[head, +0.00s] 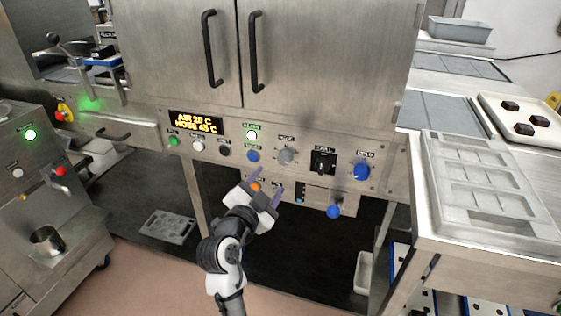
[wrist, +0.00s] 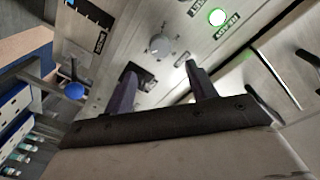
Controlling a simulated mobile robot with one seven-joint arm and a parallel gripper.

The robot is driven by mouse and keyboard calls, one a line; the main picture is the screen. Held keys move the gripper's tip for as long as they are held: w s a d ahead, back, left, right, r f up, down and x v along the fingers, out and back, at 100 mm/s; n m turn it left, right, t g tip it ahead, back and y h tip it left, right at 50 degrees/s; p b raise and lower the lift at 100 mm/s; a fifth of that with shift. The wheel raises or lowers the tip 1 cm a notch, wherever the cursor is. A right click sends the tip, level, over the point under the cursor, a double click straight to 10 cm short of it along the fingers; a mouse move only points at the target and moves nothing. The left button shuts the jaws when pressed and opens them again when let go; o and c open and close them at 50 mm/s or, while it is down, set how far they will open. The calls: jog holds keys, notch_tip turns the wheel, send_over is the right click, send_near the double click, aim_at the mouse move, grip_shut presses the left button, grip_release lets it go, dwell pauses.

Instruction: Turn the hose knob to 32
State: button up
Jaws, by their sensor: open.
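The display (head: 195,123) on the steel panel reads "AIR 20 C" and "HOSE 45 C". A grey round knob (head: 287,155) sits under a small label that seems to read HOSE; I cannot read its pointer setting. A grey knob also shows in the wrist view (wrist: 160,45), just beyond my fingers. My gripper (head: 268,184) is open and empty, below and in front of the panel, apart from the knob. Its two dark fingers show in the wrist view (wrist: 160,72).
A blue ball handle (head: 333,211) hangs lower. A green-lit button (head: 252,135) also shows in the wrist view (wrist: 217,17).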

aim_at(283, 160)
jog(key=p+x, duration=0.2)
jog(key=x, duration=0.7)
jog(key=shift+w, duration=0.1)
jog(key=c, duration=1)
